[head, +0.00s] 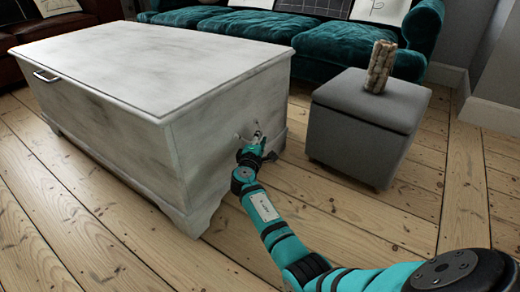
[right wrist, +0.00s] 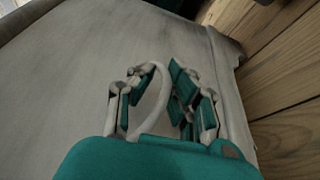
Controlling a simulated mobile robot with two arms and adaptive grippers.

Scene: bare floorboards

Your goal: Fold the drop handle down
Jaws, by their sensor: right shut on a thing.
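The pale, worn chest (head: 150,70) stands on the floor, its lid closed. My right gripper (head: 257,139) is at the chest's right end face. In the right wrist view, a pale curved drop handle (right wrist: 158,92) arches out from the chest's face between the two fingers of my right gripper (right wrist: 160,88). The gripper is shut on the handle. In the head view the handle is mostly hidden by the gripper, and its exact angle is hard to tell. My left gripper is not in view.
Another handle (head: 47,77) is on the chest's long front side. A teal sofa (head: 240,27) is behind. Bare floorboards (head: 110,235) lie in front.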

